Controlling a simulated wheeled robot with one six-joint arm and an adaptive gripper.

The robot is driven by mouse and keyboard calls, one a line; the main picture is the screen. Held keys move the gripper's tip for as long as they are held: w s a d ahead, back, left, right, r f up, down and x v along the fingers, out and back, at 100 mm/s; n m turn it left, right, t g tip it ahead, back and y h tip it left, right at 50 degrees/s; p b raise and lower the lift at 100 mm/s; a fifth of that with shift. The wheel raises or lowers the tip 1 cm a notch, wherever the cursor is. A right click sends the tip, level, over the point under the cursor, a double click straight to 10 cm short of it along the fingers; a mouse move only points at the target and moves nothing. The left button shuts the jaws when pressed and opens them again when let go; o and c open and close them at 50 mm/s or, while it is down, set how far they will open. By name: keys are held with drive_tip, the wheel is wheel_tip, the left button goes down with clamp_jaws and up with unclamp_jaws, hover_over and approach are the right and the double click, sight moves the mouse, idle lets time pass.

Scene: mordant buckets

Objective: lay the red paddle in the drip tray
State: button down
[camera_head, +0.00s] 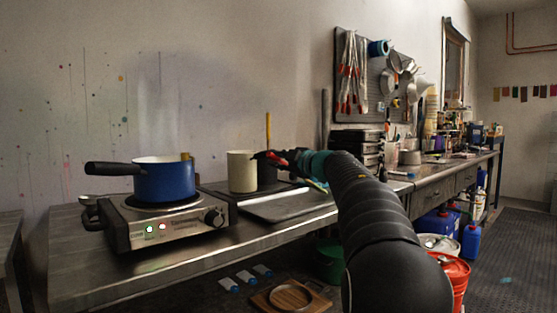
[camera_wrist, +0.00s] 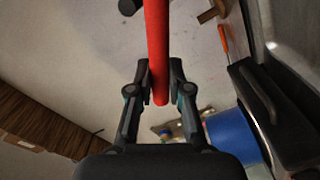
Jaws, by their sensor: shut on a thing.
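My gripper (camera_wrist: 161,70) is shut on the red paddle (camera_wrist: 157,35), whose red shaft runs up out of the top of the wrist view. The paddle's far end is out of that view. In the head view my gripper (camera_head: 271,157) is above the bench, near the cream pot, with a little red showing at it; most of the paddle is hidden or too small to make out there. The drip tray (camera_head: 290,208) is a shallow grey metal tray on the bench, below and slightly right of my gripper. Its visible part looks empty; my arm covers its right side.
A cream pot (camera_head: 241,173) stands behind the tray. Left of it, a blue saucepan (camera_head: 167,182) sits on a hot plate (camera_head: 155,229) with lit lamps. Tools hang on a pegboard (camera_head: 375,85). Buckets, one of them red (camera_head: 456,275), stand on the floor at right.

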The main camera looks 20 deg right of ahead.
drive_tip(key=c, duration=1)
unclamp_jaws()
drive_tip(key=v, duration=1.2)
drive_tip(key=shift+r, duration=0.1)
